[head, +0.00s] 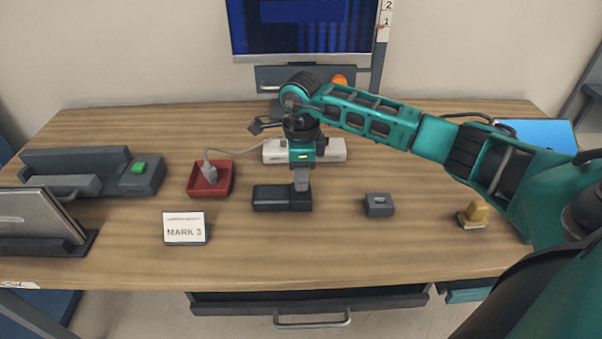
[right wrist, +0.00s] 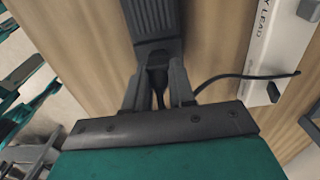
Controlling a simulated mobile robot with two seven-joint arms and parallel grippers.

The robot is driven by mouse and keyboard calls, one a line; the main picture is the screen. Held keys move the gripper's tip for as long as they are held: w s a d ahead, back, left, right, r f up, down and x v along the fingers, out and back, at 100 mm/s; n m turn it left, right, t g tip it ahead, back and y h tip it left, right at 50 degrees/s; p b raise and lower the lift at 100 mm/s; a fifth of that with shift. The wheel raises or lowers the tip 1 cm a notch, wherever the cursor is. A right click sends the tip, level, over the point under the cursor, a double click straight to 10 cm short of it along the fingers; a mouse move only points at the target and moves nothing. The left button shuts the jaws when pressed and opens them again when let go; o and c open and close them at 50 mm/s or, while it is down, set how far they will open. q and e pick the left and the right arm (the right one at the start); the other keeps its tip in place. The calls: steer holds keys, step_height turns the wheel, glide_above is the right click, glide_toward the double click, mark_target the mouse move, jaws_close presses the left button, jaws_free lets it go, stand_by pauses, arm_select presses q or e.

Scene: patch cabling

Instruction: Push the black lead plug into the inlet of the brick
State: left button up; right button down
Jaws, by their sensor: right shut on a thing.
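The black brick (head: 270,198) lies on the table in front of the white strip, in the middle of the head view. In the right wrist view the ribbed brick (right wrist: 152,18) is at the top. My right gripper (head: 301,185) points down at the brick's right end. In the right wrist view the gripper (right wrist: 160,82) is shut on the black lead plug (right wrist: 157,62). The plug is in line with the brick's near end and appears to meet it; the inlet is hidden, so I cannot tell how deep it is. A thin black cable (right wrist: 235,76) runs off right. My left gripper is not in view.
A white strip (head: 335,150) lies behind the brick. A red tray (head: 222,181) with a grey plug (head: 209,171) and a MARK 3 card (head: 184,229) are at left. A grey block (head: 379,207) and a yellow piece (head: 476,213) are at right. The table front is clear.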

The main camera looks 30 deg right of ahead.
steer(key=shift+f, duration=0.3)
stand_by(0.4)
steer(key=shift+f+b, duration=0.25)
steer(key=shift+b, duration=0.15)
stand_by(0.5)
steer(key=c, duration=0.9)
jaws_free()
steer(key=shift+o, duration=0.2)
steer(key=shift+r, duration=0.1)
steer(key=shift+r+p, duration=2.85)
steer(key=shift+r, duration=1.15)
